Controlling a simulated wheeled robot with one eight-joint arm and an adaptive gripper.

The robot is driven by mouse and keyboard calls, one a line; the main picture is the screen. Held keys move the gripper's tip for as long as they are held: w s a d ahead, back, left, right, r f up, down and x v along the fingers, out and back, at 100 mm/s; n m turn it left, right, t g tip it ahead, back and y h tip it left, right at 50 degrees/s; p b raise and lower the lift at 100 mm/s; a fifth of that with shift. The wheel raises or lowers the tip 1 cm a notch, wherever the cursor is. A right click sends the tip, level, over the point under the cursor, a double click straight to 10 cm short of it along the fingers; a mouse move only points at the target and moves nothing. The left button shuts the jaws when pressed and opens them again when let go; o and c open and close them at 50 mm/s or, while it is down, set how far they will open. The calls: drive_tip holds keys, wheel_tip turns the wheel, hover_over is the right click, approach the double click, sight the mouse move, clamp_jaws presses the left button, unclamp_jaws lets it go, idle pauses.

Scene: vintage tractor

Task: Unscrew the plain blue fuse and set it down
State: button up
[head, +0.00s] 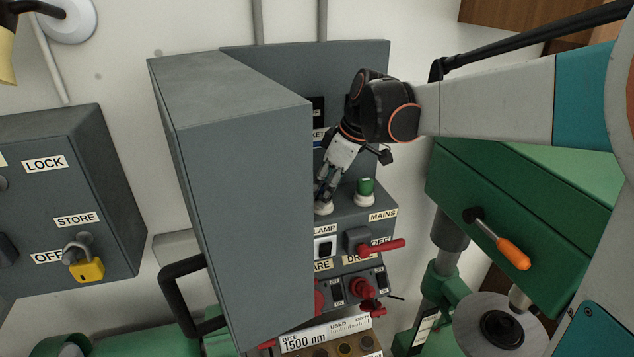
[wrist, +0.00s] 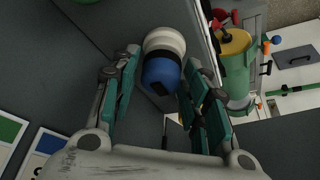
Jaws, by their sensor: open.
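My gripper (head: 324,192) reaches down to the grey panel behind the open cabinet door in the head view. In the wrist view its two fingers are open, on either side of a blue fuse (wrist: 161,72) with a white base (wrist: 164,42). A dark patch shows on the blue cap. I cannot tell whether either finger touches it. A green fuse (head: 365,187) on a white base stands just right of my gripper.
The tall grey door (head: 246,230) stands close on the left. Below the fuses are a lamp switch (head: 322,247) and a red mains lever (head: 381,246). A green box (head: 500,225) with an orange-handled lever (head: 513,253) is on the right.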

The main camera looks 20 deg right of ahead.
drive_tip(key=shift+s+m+t+h, duration=0.1)
drive_tip(key=shift+m+t+h, duration=0.2)
drive_tip(key=shift+m, duration=0.6)
drive_tip(key=shift+m+h, duration=0.3)
drive_tip(key=shift+m, duration=0.5)
drive_tip(key=shift+s+a, duration=0.1)
drive_tip(key=c, duration=0.6)
drive_tip(key=shift+o, duration=0.2)
drive_tip(key=shift+n, duration=0.8)
